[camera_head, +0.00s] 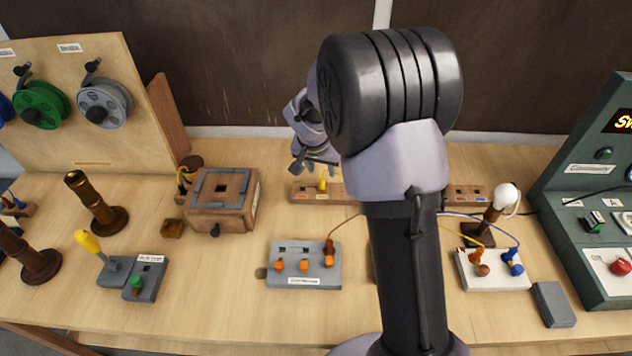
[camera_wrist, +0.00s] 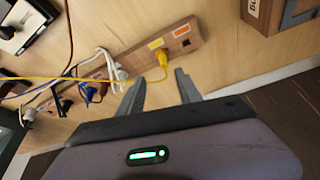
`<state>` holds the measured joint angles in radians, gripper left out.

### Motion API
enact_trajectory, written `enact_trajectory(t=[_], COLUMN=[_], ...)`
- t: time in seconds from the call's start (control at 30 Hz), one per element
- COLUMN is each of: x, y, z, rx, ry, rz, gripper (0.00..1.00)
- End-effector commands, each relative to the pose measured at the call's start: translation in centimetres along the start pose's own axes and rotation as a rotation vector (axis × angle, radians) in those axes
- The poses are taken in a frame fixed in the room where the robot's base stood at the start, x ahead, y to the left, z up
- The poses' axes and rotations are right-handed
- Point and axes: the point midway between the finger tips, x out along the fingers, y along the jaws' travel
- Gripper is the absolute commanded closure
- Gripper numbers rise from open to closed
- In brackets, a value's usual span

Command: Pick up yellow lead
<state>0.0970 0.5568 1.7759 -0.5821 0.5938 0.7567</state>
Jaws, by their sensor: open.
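The yellow lead (camera_wrist: 160,62) has its yellow plug standing in a wooden socket strip, next to a yellow label, in the wrist view. Its thin yellow cable runs off to the left of that view. In the head view the yellow plug (camera_head: 323,184) stands upright on the wooden strip (camera_head: 305,190), and my arm hides the strip's middle. My gripper (camera_wrist: 160,88) is open and empty, with its two fingers pointing toward the yellow plug and seen on either side below it. In the head view my gripper (camera_head: 315,165) is just above and behind the plug.
White and blue plugs (camera_wrist: 118,75) sit farther along the strip, with cables crossing nearby. A wooden box (camera_head: 225,200) stands left of the strip. A grey block with orange parts (camera_head: 304,278) lies in front. A lamp with a white bulb (camera_head: 506,195) stands at right.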

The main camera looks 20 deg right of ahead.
Motion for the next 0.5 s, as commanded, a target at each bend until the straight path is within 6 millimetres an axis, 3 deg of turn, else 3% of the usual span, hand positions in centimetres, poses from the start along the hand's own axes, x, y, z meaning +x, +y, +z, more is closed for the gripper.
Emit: enact_trajectory(t=[0.03,0.1,0.33,0.5], x=[1.9,3.6,6.8,10.2], y=[0.0,0.0,-0.2,-0.8], z=[0.2,0.2,0.0,-0.1], rx=[0.000,-0.002,-0.001,-0.001], ry=[-0.002,-0.001,0.000,-0.001], rz=[0.001,0.001,0.000,0.000], gripper=[0.59,0.59,0.59,0.59])
